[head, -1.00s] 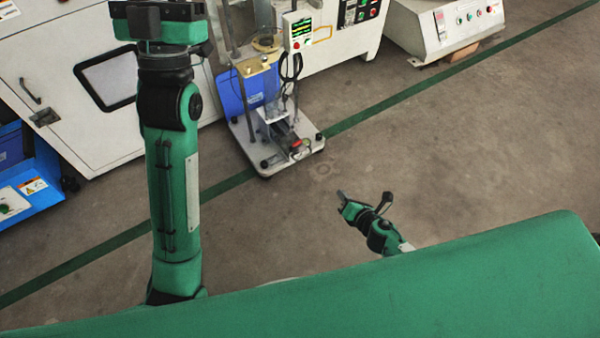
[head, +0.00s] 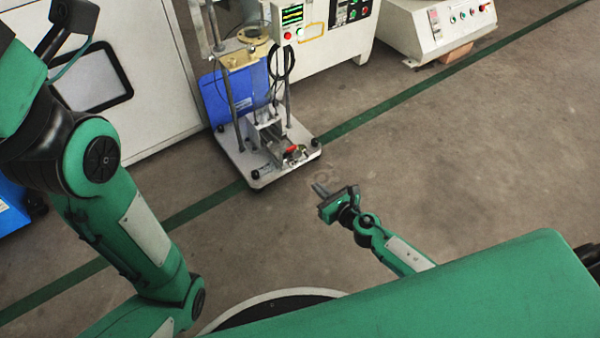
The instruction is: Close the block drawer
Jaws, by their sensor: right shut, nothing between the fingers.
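The tile testing stand (head: 240,125) is upright on the floor at upper centre, on a white base plate (head: 300,165) with black feet. A grey metal block-like part (head: 266,136) sits low at its front, with a small red part (head: 293,149) beside it. I cannot tell which part is the block drawer or how far out it is. My right gripper (head: 319,189) is shut and empty, in front of the base plate and apart from it in the picture. My left arm rises at the left. Its fingers do not show.
A white cabinet (head: 150,75) with a dark-framed window stands behind at left. A white machine with a control panel (head: 345,12) and a grey control box (head: 440,30) stand at the back. A blue item (head: 215,100) is behind the stand. The floor at right is clear.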

